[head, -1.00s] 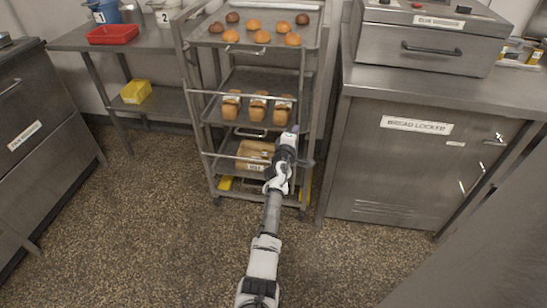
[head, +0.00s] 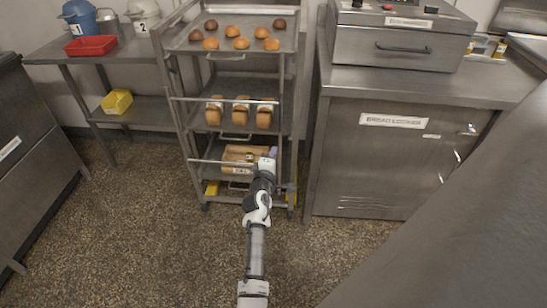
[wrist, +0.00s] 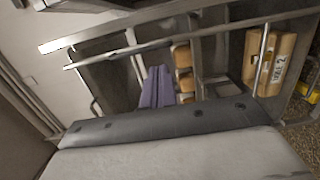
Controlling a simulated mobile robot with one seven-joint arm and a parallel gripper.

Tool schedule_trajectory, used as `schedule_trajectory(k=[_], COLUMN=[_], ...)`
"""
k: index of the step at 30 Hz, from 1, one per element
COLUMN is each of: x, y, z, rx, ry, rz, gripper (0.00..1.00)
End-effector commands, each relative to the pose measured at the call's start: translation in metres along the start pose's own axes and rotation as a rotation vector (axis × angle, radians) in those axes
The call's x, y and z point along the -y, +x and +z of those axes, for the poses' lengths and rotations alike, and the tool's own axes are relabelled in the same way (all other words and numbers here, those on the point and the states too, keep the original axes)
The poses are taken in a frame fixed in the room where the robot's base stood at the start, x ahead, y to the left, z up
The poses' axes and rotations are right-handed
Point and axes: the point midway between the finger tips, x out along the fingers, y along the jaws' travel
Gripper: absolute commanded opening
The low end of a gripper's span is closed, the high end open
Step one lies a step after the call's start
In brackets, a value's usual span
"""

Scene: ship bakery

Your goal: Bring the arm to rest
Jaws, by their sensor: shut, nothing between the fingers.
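My gripper (head: 272,153) is at the end of my outstretched arm, low in front of the right part of the bread rack (head: 285,100). In the head view it overlaps the right side of the bottom shelf's load; I cannot tell the exact gap to the rack. In the wrist view its purple fingers (wrist: 157,88) are together with nothing between them. The rack looks tilted there, with small loaves (wrist: 183,70) just right of the fingers and a labelled brown package (wrist: 270,62) at the right.
The rack holds round buns (head: 240,43) on top, tin loaves (head: 240,112) mid-height and brown goods (head: 243,155) below. A steel bread locker (head: 385,165) stands close on the right, a side table (head: 125,55) with a red bin (head: 91,45) on the left. Speckled floor (head: 150,240) is open in front.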

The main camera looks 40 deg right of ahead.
Motion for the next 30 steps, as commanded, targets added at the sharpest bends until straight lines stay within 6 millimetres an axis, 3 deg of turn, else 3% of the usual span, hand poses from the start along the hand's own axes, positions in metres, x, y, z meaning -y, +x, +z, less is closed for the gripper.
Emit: schedule_trajectory(k=[6,13,17,20,23,26,30], x=[0.000,0.001,-0.010,-0.034,-0.071,-0.113,-0.171], y=[-0.018,-0.020,-0.021,-0.028,-0.044,-0.071,-0.122], z=[0.006,0.007,-0.009,-0.047,-0.104,-0.165,-0.241], rx=[0.000,0.000,-0.028,-0.097,-0.208,-0.336,-0.523], ry=[0.000,0.001,0.021,0.073,0.161,0.267,0.419], rz=[0.000,0.000,0.017,0.057,0.114,0.167,0.226], gripper=[0.00,0.00,0.00,0.00,0.00,0.00,0.00])
